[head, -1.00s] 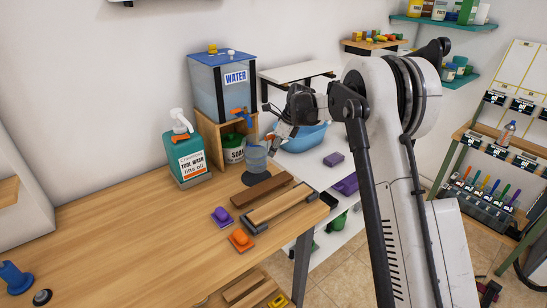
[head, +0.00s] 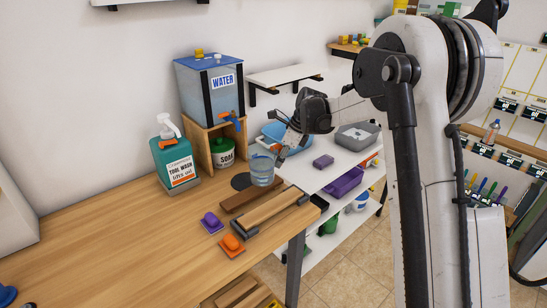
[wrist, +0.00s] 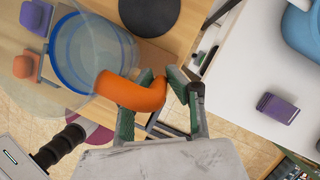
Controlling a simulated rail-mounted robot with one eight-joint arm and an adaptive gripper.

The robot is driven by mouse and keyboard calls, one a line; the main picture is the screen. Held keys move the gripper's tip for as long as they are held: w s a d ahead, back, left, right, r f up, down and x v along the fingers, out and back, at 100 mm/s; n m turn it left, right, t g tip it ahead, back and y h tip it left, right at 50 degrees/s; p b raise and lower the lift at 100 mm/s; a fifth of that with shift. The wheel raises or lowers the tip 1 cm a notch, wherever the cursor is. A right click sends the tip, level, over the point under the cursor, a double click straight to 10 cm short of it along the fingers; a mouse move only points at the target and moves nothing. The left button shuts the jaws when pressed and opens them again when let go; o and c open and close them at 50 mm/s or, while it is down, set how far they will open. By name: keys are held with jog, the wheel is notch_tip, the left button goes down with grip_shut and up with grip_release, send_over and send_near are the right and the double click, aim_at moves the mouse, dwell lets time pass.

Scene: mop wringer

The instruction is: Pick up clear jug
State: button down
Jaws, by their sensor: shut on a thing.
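The clear jug (head: 262,170) has a blue-tinted body and an orange handle. In the head view it is at the table's back right, in front of the soap tub and partly over the black round mat's right side. My gripper (head: 279,156) is at its right side. In the wrist view the jug (wrist: 92,52) is at upper left, its mouth towards the camera. My gripper's green-padded fingers (wrist: 154,106) are shut on the orange handle (wrist: 132,92). The jug appears raised off the table, clear of the black mat (wrist: 150,15).
The water dispenser (head: 210,88) on its wooden stand and the tool wash bottle (head: 175,158) stand behind and left. The table's left part is clear.

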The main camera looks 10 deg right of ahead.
jog(key=shift+s+d+b, duration=0.1)
jog(key=shift+s+d, duration=0.7)
jog(key=shift+s, duration=0.5)
jog(key=shift+s+d+b, duration=0.15)
jog(key=shift+s+d, duration=0.7)
jog(key=shift+s, duration=0.5)
jog(key=shift+s+d+b, duration=0.1)
jog(key=shift+s+d, duration=0.7)
jog(key=shift+s, duration=0.5)
jog(key=shift+s+d, duration=0.1)
jog(key=shift+d, duration=0.05)
